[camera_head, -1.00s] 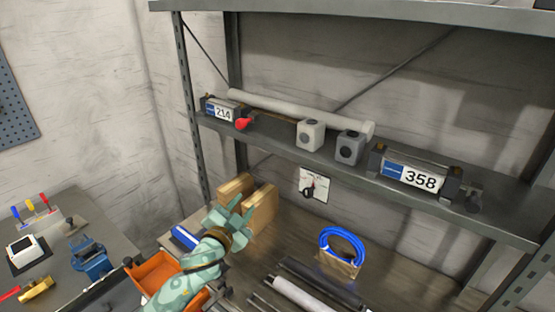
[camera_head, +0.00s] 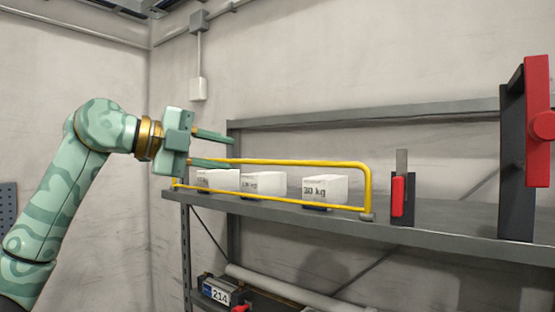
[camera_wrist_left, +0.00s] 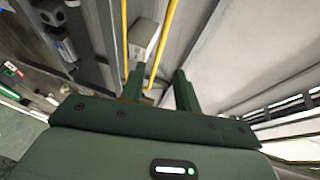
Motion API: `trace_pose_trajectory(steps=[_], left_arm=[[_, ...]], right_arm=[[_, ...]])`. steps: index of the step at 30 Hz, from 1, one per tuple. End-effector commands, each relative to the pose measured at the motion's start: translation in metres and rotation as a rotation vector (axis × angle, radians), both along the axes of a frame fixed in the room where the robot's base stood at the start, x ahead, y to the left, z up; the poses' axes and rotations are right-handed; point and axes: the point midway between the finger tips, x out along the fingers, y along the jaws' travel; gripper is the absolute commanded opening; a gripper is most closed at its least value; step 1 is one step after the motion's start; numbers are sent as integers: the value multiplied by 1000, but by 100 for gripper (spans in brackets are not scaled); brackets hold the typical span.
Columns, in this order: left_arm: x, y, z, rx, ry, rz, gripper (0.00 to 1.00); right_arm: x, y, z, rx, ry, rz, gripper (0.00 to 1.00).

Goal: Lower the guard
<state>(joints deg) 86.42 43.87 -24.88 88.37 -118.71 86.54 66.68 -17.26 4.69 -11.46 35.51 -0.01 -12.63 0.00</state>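The guard (camera_head: 300,162) is a yellow tube frame standing upright along the front edge of the upper shelf. In the left wrist view its yellow rails (camera_wrist_left: 164,38) run down toward the fingers. My left gripper (camera_head: 210,150) is open at the guard's upper left end. One finger is above the top rail and the other overlaps it in the picture. In the left wrist view one rail lines up with the gap between the fingertips (camera_wrist_left: 160,84); I cannot tell whether they touch it. My right gripper is not in view.
White weight boxes (camera_head: 325,188) stand behind the guard on the upper shelf (camera_head: 440,238). A red-handled latch (camera_head: 398,195) stands right of the guard. A large red and dark fixture (camera_head: 537,120) rises at the right edge. The room above the guard is clear.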

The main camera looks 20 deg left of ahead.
Motion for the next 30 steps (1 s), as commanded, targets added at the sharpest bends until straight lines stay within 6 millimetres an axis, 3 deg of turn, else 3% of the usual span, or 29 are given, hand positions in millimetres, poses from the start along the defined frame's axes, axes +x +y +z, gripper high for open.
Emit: trace_pose_trajectory(steps=[9, 15, 28, 30], left_arm=[[58, -57, -11, -2, 3, -7, 32], [83, -79, -18, -2, 0, -5, 32], [93, -87, -23, 0, -2, -3, 32], [93, -87, -23, 0, -2, -3, 15]], right_arm=[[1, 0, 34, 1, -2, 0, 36], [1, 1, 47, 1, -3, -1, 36], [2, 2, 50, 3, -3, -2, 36], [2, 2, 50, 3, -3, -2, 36]])
